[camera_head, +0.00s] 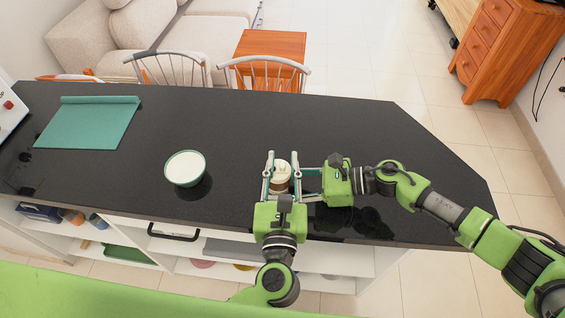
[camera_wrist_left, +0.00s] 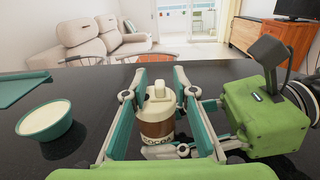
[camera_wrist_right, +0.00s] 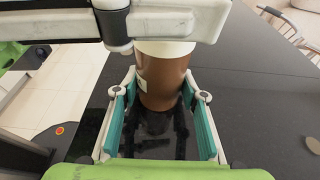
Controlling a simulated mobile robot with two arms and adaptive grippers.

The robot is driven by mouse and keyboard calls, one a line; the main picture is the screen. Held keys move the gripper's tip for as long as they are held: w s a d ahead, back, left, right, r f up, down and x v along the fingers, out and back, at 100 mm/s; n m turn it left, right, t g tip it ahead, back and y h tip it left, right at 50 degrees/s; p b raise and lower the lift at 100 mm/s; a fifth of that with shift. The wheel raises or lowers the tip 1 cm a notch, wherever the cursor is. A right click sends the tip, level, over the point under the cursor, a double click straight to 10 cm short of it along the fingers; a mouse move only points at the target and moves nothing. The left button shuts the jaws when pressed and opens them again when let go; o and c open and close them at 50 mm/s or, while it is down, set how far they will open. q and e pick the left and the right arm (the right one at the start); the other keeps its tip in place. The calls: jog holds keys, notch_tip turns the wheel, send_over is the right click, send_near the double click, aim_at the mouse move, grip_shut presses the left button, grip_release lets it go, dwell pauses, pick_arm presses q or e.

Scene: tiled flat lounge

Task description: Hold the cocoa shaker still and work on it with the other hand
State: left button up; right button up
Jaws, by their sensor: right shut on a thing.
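The cocoa shaker (camera_head: 281,178) stands upright on the black counter. It has a brown body and a cream lid with a knob (camera_wrist_left: 158,92), and part of a cocoa label shows in the left wrist view. My right gripper (camera_head: 302,183) comes in from the right and is shut on the lower brown body (camera_wrist_right: 162,80). In the right wrist view a left finger hides the shaker's top.
A teal bowl (camera_head: 185,181) with white contents stands to the left on the counter (camera_head: 230,125). A teal mat (camera_head: 88,125) lies farther left. Chairs (camera_head: 265,70) stand behind the counter. The counter right of my right arm is bare.

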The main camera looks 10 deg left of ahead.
pick_arm(q)
grip_shut()
jog(key=shift+d, duration=0.5)
grip_release()
jog(key=shift+f, duration=0.1)
jog(key=s+d, duration=0.1)
jog(key=s, duration=1.1)
